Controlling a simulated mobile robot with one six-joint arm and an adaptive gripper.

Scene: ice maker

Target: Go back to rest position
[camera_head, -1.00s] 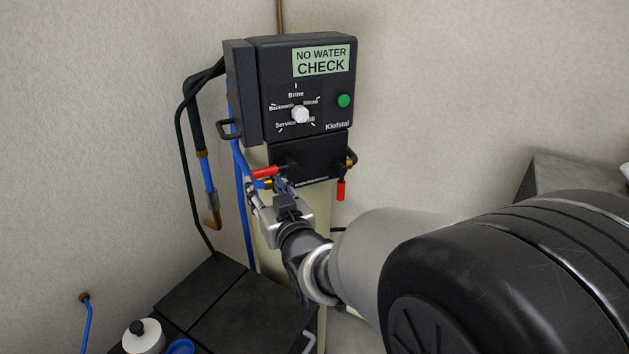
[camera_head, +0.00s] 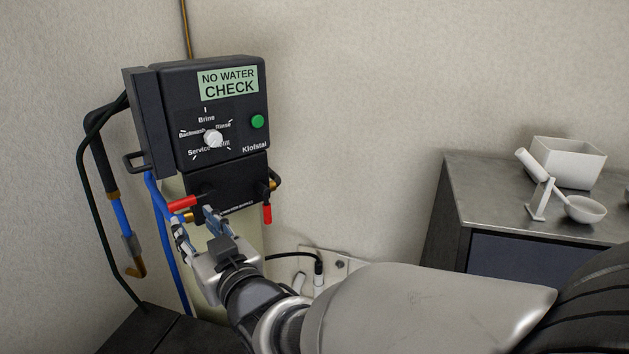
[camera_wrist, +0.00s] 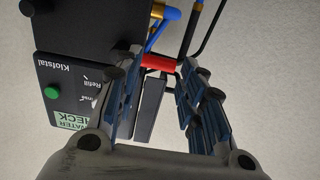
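My gripper (camera_head: 194,220) is in front of the lower part of the black control box (camera_head: 215,160), just below the left red valve handle (camera_head: 183,203). In the wrist view my gripper (camera_wrist: 165,85) has its two blue-padded fingers well apart. The red handle (camera_wrist: 158,62) shows beyond the gap between them, and nothing is held. The left red handle lies roughly level. The right red handle (camera_head: 267,213) hangs down. The box carries a white dial (camera_head: 212,138), a green button (camera_head: 257,121) and a "NO WATER CHECK" label (camera_head: 228,83).
Blue and black hoses (camera_head: 121,215) hang left of the box. A dark surface (camera_head: 150,330) is at lower left. A metal counter (camera_head: 480,185) at right holds a white bin (camera_head: 567,162) and a scoop (camera_head: 585,208). A wall outlet (camera_head: 340,264) is behind my arm.

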